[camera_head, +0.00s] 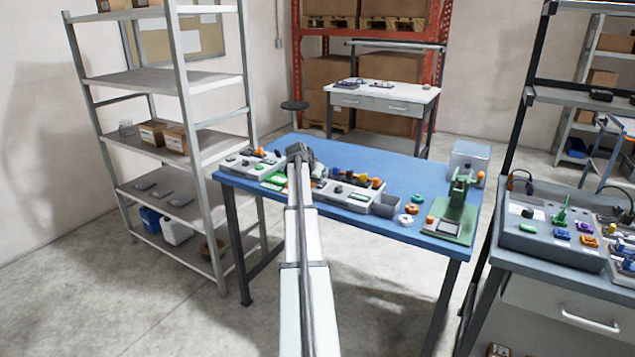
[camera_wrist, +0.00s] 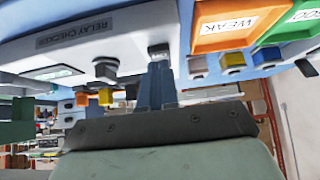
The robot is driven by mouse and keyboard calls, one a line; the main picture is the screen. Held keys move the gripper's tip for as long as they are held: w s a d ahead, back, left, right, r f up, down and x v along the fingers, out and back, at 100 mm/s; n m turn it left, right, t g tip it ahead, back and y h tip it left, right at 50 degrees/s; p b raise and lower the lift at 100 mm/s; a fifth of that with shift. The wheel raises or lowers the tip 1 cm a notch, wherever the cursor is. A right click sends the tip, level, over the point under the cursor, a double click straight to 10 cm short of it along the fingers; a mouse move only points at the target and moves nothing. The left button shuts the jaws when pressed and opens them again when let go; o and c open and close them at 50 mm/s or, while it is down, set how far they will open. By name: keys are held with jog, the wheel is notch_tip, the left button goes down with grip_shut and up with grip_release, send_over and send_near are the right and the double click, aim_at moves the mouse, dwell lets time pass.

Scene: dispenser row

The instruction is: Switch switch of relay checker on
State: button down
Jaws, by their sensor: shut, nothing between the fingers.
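In the wrist view the relay checker (camera_wrist: 125,22) is a pale box with a grey strip reading "RELAY CHECKER". It has a display window (camera_wrist: 52,73) and a dark knob (camera_wrist: 105,68). A small square fitting (camera_wrist: 158,50), perhaps the switch, sits right of the knob. My gripper (camera_wrist: 157,70) is shut and empty, its fingertips right at that fitting and partly covering it. I cannot tell whether they touch, nor the switch's position. In the head view my gripper (camera_head: 300,152) is over the blue table, partly hidden by my arm; which box there is the checker is unclear.
Right of the checker are an orange bin (camera_wrist: 225,20) labelled "WEAK" and a green bin (camera_wrist: 290,25). Several small coloured parts stand nearby. In the head view the blue table (camera_head: 375,158) also holds a grey bin (camera_head: 386,205) and a green press (camera_head: 458,190). Its back is clear.

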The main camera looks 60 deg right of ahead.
jog(key=shift+r, duration=0.4)
jog(key=shift+r, duration=0.45)
jog(key=v, duration=1.2)
jog(key=shift+a, duration=0.3)
